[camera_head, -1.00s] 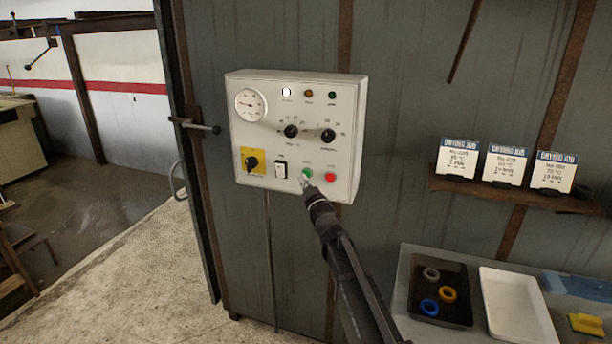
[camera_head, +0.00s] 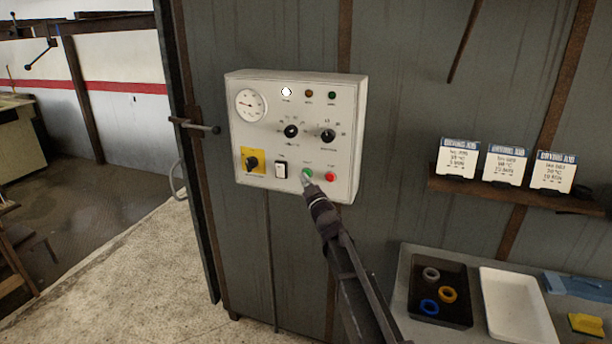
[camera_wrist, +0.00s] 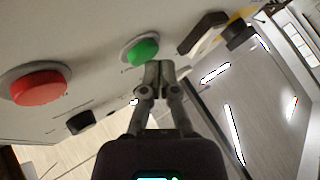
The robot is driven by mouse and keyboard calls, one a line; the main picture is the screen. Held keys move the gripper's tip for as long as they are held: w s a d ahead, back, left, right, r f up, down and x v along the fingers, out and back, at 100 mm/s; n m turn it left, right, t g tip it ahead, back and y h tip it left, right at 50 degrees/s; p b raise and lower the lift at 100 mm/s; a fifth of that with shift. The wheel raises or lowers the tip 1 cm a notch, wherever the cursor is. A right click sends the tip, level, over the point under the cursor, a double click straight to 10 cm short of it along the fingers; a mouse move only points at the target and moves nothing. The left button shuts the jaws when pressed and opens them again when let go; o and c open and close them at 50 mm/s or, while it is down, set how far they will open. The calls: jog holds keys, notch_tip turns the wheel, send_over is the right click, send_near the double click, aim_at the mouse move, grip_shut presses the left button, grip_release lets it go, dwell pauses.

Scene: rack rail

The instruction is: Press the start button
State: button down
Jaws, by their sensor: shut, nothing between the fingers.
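The green start button (camera_head: 307,173) is at the lower part of the white control panel (camera_head: 345,110), left of the red button (camera_head: 330,176). My gripper (camera_head: 307,182) is shut and empty, its tip just below the green button. In the wrist view the green button (camera_wrist: 142,52) sits just above and slightly left of my shut fingertips (camera_wrist: 158,66). Whether the tips touch it I cannot tell. The red button (camera_wrist: 38,84) is at the left there. A white indicator lamp (camera_head: 286,92) at the panel's top is lit.
The panel also carries a gauge (camera_head: 250,104), dark knobs (camera_head: 328,135), a rocker switch (camera_head: 281,170) and a yellow-backed rotary switch (camera_head: 253,161). A shelf with job cards (camera_head: 506,163) is at the right. Below it, a table holds a black tray (camera_head: 455,312) and a white tray (camera_head: 530,340).

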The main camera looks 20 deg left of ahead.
jog(key=shift+w, duration=0.4)
dwell(0.9)
jog(key=shift+s, duration=0.8)
jog(key=shift+s, duration=0.15)
jog(key=shift+s+a, duration=0.15)
jog(key=shift+s, duration=1.05)
jog(key=shift+s+a, duration=0.1)
jog(key=shift+s, duration=1.1)
